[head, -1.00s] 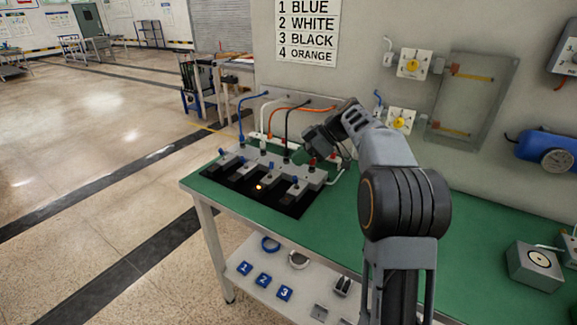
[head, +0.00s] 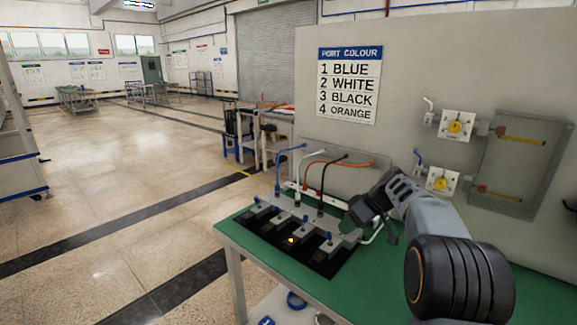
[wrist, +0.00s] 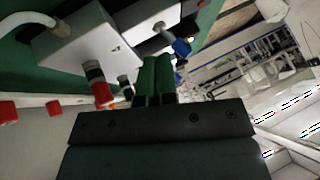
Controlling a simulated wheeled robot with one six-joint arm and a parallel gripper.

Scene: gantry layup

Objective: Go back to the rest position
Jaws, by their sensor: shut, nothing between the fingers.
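My gripper (head: 362,212) is at the end of my arm, just behind the right end of a grey port block (head: 300,228) on the green bench (head: 260,262). In the wrist view the two green fingers (wrist: 156,75) lie side by side, shut, with nothing held. A pale box with a red-tipped fitting (wrist: 103,93) and a blue knob (wrist: 181,47) are close by in that view. I cannot tell whether the fingers touch anything.
Blue (head: 278,170), white (head: 297,168), orange (head: 312,165) and black (head: 325,170) hoses rise behind the block. A wall with a colour sign (head: 348,85) and yellow-knobbed valves (head: 455,127) stands behind. Open floor is at left.

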